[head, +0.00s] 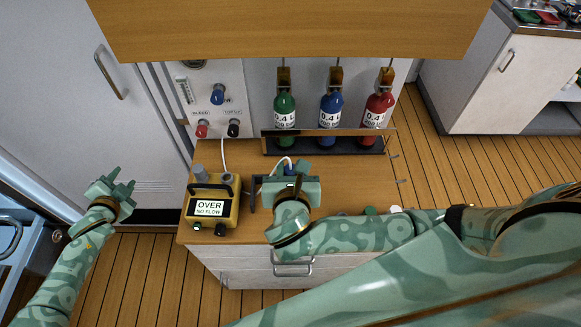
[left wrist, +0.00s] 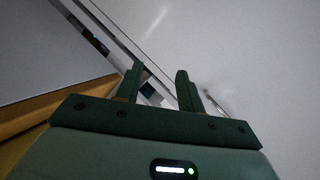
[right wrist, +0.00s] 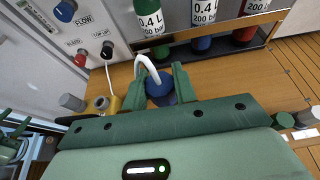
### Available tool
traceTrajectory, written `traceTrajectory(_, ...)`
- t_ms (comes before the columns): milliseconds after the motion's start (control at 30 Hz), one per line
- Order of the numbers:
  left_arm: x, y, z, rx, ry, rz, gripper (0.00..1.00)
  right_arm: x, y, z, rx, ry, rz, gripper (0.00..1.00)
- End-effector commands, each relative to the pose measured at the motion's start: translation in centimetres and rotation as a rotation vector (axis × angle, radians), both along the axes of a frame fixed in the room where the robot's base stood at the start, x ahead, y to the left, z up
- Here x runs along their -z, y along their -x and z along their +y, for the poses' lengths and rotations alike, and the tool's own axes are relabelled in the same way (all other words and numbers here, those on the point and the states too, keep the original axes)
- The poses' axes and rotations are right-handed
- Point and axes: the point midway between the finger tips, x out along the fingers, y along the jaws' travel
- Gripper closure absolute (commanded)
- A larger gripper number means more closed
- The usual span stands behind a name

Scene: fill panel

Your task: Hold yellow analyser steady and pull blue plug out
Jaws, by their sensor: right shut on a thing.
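The yellow analyser (head: 228,211) stands on the left of the wooden worktop, its screen reading "OVER NO FLOW". A yellow part of it (right wrist: 115,103) shows at the left of the right wrist view. My right gripper (head: 290,176) is to the right of the analyser, apart from it, and shut on the blue plug. The blue plug (right wrist: 160,90) sits between its fingers (right wrist: 158,92), with a white hose (right wrist: 147,65) looping from it. In the head view the gripper mostly hides the plug. My left gripper (head: 118,190) is open and empty, left of the worktop and apart from the analyser.
Green (head: 285,116), blue (head: 331,114) and red (head: 377,112) bottles stand in a rack behind the worktop. A wall panel (head: 212,98) with knobs is at the back left. A wooden cabinet (head: 290,25) overhangs the back. The worktop's right part is mostly clear.

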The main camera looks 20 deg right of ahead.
Motion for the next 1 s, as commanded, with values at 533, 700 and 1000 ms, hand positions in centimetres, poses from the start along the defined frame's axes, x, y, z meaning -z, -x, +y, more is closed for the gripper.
traceTrajectory(533,10.3,7.9,2.9,-0.254,0.169,0.262,0.62,0.0,0.0,0.0,0.0,0.0,0.0,0.94)
traceTrajectory(700,13.0,10.8,3.5,-0.323,0.207,0.335,0.62,0.0,0.0,0.0,0.0,0.0,0.0,0.94)
traceTrajectory(1000,17.3,16.0,4.2,-0.434,0.263,0.454,0.62,0.0,0.0,0.0,0.0,0.0,0.0,0.94)
